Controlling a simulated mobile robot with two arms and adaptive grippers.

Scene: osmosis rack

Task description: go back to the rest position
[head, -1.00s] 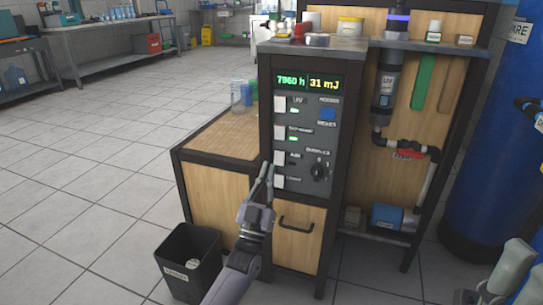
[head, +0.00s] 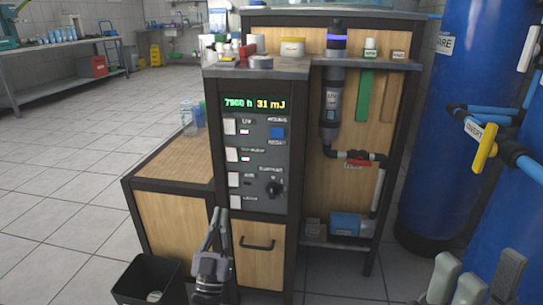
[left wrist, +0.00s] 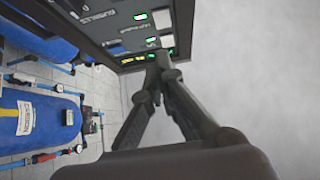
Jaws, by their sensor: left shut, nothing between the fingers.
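My left gripper (head: 219,213) is shut and empty, its fingers pointing up just under the control panel (head: 256,152) on the rack's front. In the left wrist view its fingertips (left wrist: 161,62) meet near the panel's lit green lamps (left wrist: 152,42); whether they touch the panel I cannot tell. The panel shows "7960 h" and "31 mJ", white switches (head: 235,179) and a black knob (head: 273,188). My right gripper (head: 473,275) is at the bottom right, its two grey fingers apart, with nothing seen between them.
A wooden drawer (head: 260,265) with a black handle is below the panel, close to my left gripper. A black bin (head: 140,275) stands on the floor at left. Blue tanks (head: 435,130) and a yellow valve handle (head: 485,148) are at right. The left floor is open.

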